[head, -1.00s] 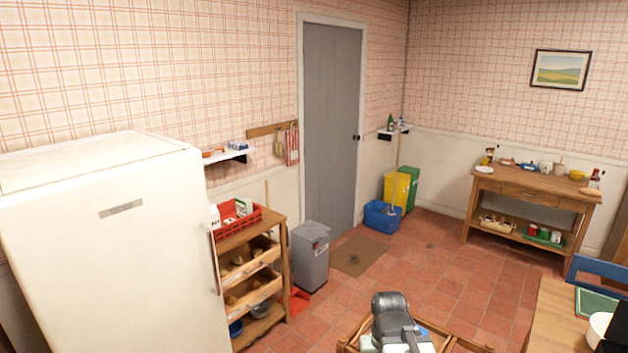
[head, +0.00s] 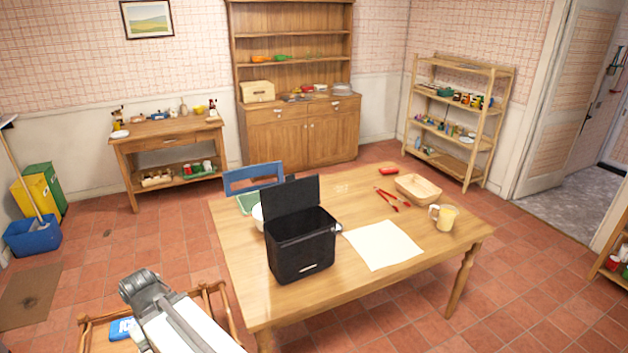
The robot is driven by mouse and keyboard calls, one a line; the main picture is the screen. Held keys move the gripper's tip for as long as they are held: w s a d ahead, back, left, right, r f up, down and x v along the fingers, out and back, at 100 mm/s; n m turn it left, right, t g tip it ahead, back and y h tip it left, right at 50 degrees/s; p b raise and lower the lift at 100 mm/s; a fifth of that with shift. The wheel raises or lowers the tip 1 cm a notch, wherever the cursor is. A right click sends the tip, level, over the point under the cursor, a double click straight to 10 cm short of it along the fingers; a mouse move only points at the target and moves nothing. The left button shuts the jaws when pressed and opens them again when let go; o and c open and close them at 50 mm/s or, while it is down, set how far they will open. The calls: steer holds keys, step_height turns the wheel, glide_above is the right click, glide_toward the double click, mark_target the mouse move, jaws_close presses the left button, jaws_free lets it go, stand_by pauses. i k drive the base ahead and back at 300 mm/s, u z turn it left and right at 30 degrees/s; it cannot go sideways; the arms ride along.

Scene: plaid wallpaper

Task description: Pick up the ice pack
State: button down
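A blue packet with a pale mark (head: 122,328), which looks like the ice pack, lies on a low wooden stand (head: 88,334) at the lower left of the head view. My arm crosses in front of the stand and hides part of it, close beside the packet in the picture. I can make out my arm's grey joint and pale link, but no gripper fingers. I cannot see any contact between my arm and the packet.
A wooden table (head: 335,290) fills the middle, bearing an open black box (head: 302,250), a white sheet (head: 383,245), a mug (head: 443,216) and a basket (head: 418,187). A blue chair (head: 250,178) stands behind it.

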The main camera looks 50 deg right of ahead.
mark_target(119, 328)
steer(key=u, duration=0.35)
steer(key=i, duration=1.1)
steer(key=u, duration=0.6)
steer(key=k, duration=0.8)
steer(key=u, duration=0.2)
steer(key=i, duration=0.85)
